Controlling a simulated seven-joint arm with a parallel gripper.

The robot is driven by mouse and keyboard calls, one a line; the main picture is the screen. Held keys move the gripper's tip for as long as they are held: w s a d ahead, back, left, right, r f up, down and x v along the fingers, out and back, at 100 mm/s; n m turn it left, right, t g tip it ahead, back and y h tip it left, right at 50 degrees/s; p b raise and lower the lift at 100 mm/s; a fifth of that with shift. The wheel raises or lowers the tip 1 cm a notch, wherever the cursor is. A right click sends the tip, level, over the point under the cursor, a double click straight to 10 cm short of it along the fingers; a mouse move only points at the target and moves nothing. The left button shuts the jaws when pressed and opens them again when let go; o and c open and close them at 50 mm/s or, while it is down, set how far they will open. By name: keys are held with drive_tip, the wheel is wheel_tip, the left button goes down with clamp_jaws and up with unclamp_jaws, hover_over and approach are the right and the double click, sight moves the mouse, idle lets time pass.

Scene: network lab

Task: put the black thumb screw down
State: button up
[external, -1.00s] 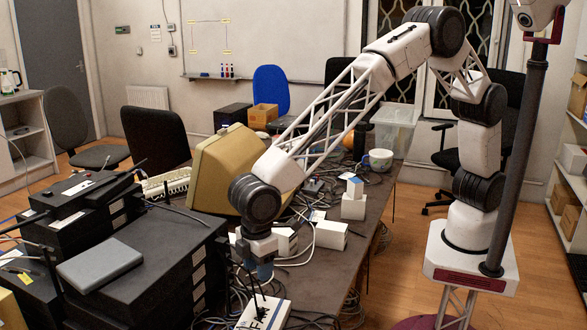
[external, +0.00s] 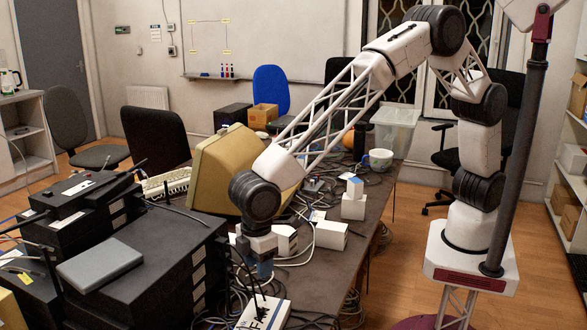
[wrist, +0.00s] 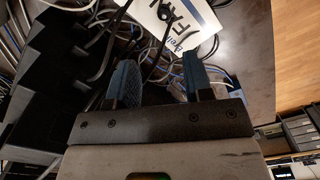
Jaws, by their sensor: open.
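My gripper (wrist: 160,72) is open in the wrist view, with its two blue-padded fingers apart and nothing clearly held between them. In the external view my gripper (external: 264,270) points down over the front part of the table, just above a white box (external: 272,316) with large dark lettering. The box (wrist: 186,32) lies ahead of the fingertips in the wrist view. A small dark piece (wrist: 163,12) shows on or over the box there; I cannot tell whether it is the black thumb screw or a cable end. I cannot make out the thumb screw for certain in either view.
Stacked black equipment cases (external: 150,265) stand close to the left of my gripper. A beige monitor (external: 222,170) stands behind it. White blocks (external: 331,235) and loose cables lie to the right. Bare table surface (external: 345,265) shows at the right edge.

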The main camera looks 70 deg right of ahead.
drive_tip(key=w+d+r+m, duration=0.15)
drive_tip(key=d+r, duration=0.25)
drive_tip(key=d, duration=0.4)
drive_tip(key=w+d+r+m, duration=0.1)
drive_tip(key=w+d+r, duration=0.1)
drive_tip(key=d+r, duration=0.35)
drive_tip(key=w+d+r+m, duration=0.1)
drive_tip(key=w+d+r, duration=0.15)
drive_tip(key=d, duration=0.65)
drive_tip(key=s+d+r+m, duration=0.1)
drive_tip(key=d+r, duration=0.2)
drive_tip(key=d, duration=0.4)
drive_tip(key=s+d+r+m+t, duration=0.1)
drive_tip(key=d+r, duration=0.1)
drive_tip(key=d, duration=0.5)
drive_tip(key=s+d+r+m, duration=0.1)
drive_tip(key=d+r, duration=0.2)
drive_tip(key=d, duration=0.3)
drive_tip(key=s+d+r+m+t, duration=0.1)
drive_tip(key=s+d+m, duration=0.1)
drive_tip(key=s+d, duration=0.6)
drive_tip(key=s+d+r+m, duration=0.15)
drive_tip(key=s+d, duration=0.25)
drive_tip(key=d, duration=0.7)
drive_tip(key=s+d+f+m, duration=0.2)
drive_tip(key=s+d+f, duration=0.1)
drive_tip(key=s+d, duration=0.7)
drive_tip(key=s, duration=0.3)
drive_tip(key=shift+s+d+m+t, duration=0.3)
drive_tip(key=shift+s+d+m, duration=0.1)
